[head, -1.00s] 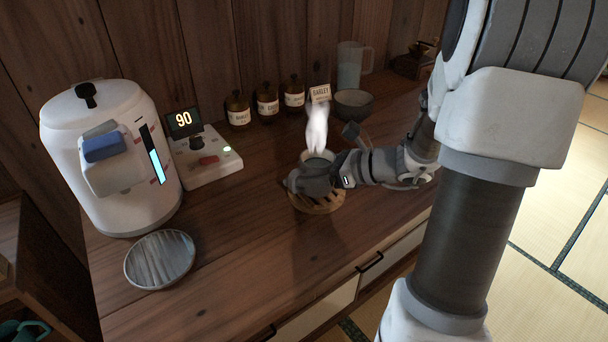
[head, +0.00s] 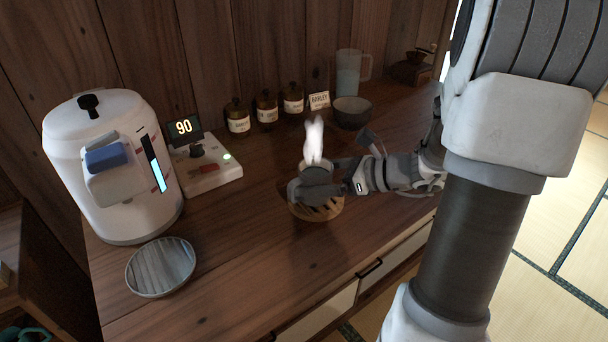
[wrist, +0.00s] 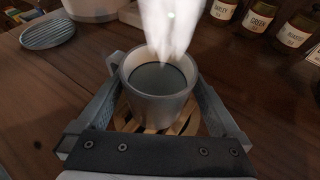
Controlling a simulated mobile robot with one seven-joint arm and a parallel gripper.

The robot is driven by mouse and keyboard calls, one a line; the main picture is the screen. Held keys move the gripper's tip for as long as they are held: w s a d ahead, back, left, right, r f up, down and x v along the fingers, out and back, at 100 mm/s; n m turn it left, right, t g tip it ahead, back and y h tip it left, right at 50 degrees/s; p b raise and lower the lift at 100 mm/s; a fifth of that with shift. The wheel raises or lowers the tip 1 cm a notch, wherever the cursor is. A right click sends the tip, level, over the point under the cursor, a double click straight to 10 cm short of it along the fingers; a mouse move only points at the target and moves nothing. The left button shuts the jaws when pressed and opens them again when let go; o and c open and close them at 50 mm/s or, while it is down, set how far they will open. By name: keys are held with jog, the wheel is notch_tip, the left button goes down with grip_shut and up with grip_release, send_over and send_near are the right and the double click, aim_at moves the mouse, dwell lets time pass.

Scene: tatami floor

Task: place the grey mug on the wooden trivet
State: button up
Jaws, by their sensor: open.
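The grey mug (head: 316,166) stands upright on the round slatted wooden trivet (head: 318,213), with white steam rising from it. In the wrist view the mug (wrist: 157,108) holds dark liquid, and its handle points to the left. The trivet's slats (wrist: 187,126) show beneath and around its base. My gripper (head: 310,186) is open, low at the trivet. In the wrist view its fingers (wrist: 161,88) lie on either side of the mug, with gaps visible. In the head view my gripper hides the mug's lower part.
A white water dispenser (head: 108,165), a control panel reading 90 (head: 205,172) and a round grey slatted tray (head: 161,267) are at left. Labelled jars (head: 266,107), a dark bowl (head: 352,112) and a clear pitcher (head: 348,75) stand behind. Counter left of the trivet is clear.

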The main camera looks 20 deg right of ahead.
jog(key=p+v, duration=0.2)
jog(key=v, duration=0.7)
jog(key=shift+s, duration=0.15)
